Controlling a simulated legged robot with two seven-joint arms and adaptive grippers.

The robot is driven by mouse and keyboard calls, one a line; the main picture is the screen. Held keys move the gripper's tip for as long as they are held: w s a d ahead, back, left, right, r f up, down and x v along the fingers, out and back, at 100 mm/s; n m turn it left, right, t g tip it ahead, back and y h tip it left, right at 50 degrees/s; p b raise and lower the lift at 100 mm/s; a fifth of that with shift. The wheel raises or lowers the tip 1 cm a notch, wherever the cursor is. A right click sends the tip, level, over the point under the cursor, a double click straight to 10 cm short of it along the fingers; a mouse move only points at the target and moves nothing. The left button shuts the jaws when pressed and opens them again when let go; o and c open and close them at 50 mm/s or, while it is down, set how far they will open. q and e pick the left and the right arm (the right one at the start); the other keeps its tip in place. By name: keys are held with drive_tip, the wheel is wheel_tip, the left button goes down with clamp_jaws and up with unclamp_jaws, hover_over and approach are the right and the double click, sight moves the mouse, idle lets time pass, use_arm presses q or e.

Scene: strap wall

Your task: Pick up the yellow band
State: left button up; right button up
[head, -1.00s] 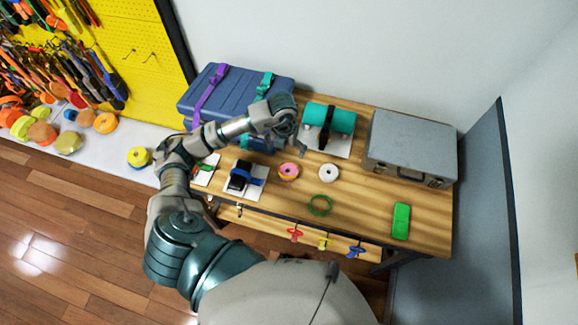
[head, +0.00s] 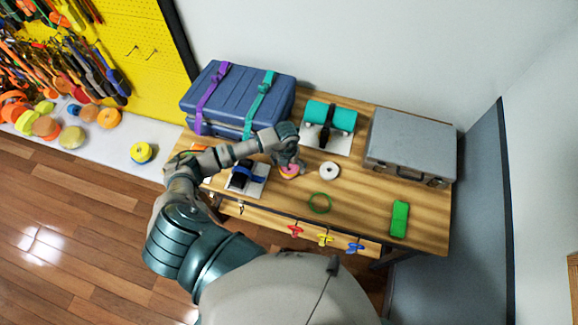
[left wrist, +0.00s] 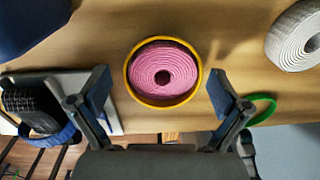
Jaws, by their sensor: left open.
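A yellow band (left wrist: 132,84) lies around a coiled pink roll (left wrist: 160,75) on the wooden bench in the left wrist view. In the head view the pink roll (head: 289,171) shows just below my left gripper (head: 293,166), partly hidden by it. My left gripper is open and empty. In the left wrist view its two fingers (left wrist: 158,80) stand to either side of the band, apart from it. My right gripper is in neither view.
A white roll (head: 329,170) lies right of the pink one. A green ring (head: 320,203) lies nearer the front edge. A strapped black item (head: 240,180) is on the left. A blue case (head: 235,95) and grey case (head: 410,145) stand behind.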

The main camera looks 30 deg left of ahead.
use_arm(q)
drive_tip(key=shift+d+r, duration=0.1)
drive_tip(key=c, duration=0.5)
drive_tip(key=shift+d, duration=0.1)
drive_tip(key=shift+c, duration=0.5)
